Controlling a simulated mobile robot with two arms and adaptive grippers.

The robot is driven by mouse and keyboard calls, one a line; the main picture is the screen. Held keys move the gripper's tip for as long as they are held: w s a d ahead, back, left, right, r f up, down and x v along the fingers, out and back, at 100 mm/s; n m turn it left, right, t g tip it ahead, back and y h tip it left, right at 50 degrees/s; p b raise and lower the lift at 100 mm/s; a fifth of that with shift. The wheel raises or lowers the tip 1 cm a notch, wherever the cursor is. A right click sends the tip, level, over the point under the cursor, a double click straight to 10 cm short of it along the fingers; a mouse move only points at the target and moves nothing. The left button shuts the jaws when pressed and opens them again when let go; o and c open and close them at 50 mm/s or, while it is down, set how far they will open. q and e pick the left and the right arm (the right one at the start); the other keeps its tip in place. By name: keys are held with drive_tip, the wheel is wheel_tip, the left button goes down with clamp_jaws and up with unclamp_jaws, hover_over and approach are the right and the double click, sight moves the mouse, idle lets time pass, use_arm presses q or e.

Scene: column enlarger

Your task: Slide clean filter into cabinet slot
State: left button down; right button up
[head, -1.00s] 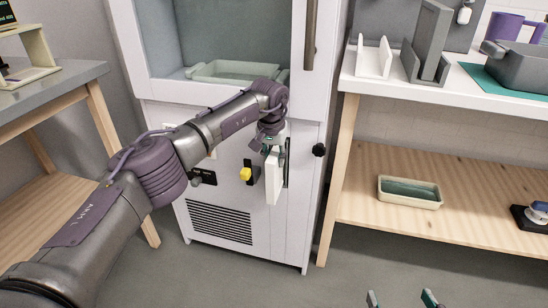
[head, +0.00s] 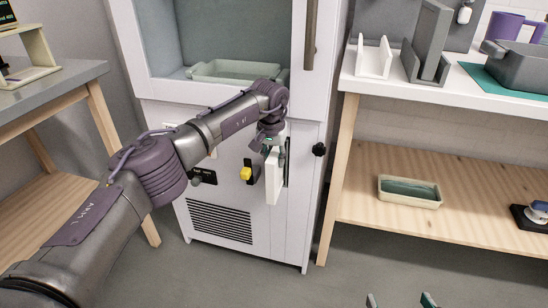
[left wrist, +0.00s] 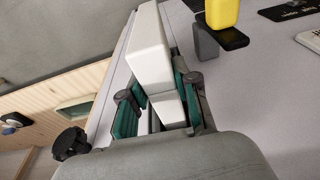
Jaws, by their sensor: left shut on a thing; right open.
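A white slab-like filter (head: 272,180) hangs upright in front of the white cabinet (head: 309,205) in the head view. My left gripper (head: 274,147) is shut on its upper end. A dark vertical slot (head: 287,175) shows in the cabinet front just right of the filter, partly hidden by it. In the left wrist view the white filter (left wrist: 150,48) sits between the green-padded fingers of my left gripper (left wrist: 158,98), close to the cabinet face. I cannot tell whether any of it is inside the slot. My right gripper (head: 400,301) is open and empty at the bottom edge.
A black knob (head: 319,150) sticks out right of the slot. A yellow switch (head: 245,173) and a vent grille (head: 220,222) are on the cabinet's left. A wooden shelf bench (head: 350,200) holding a cream tray (head: 409,203) stands right. The floor in front is clear.

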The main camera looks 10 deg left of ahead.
use_arm(q)
drive_tip(key=c, duration=0.8)
unclamp_jaws()
drive_tip(key=shift+o, duration=0.3)
drive_tip(key=o, duration=0.7)
drive_tip(key=shift+o, duration=0.2)
